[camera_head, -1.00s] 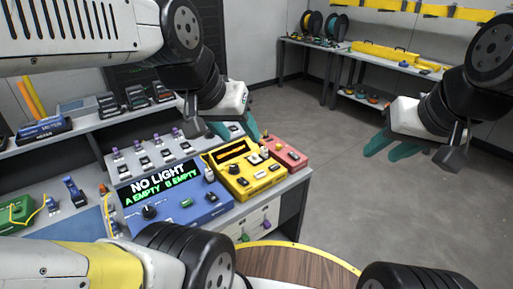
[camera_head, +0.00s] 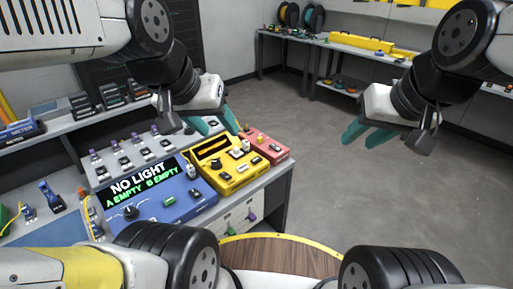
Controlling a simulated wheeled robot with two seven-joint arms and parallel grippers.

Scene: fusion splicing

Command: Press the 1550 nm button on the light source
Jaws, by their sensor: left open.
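A yellow instrument box (camera_head: 238,182) with a dark display, a knob and several small buttons stands on the grey bench. A smaller red box (camera_head: 268,148) with a few buttons stands right behind it. A blue box (camera_head: 178,208) beside it shows "NO LIGHT, A EMPTY, B EMPTY". I cannot read which box is the light source or which button is 1550 nm. My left gripper (camera_head: 215,123) is open and empty, its teal fingers above the back of the yellow box, with no contact visible. My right gripper (camera_head: 366,137) is open and empty over the floor to the right.
The grey bench (camera_head: 268,186) carries several small clamps and parts at the left and ends just right of the boxes. A far shelf (camera_head: 330,45) holds spools. The floor between is free.

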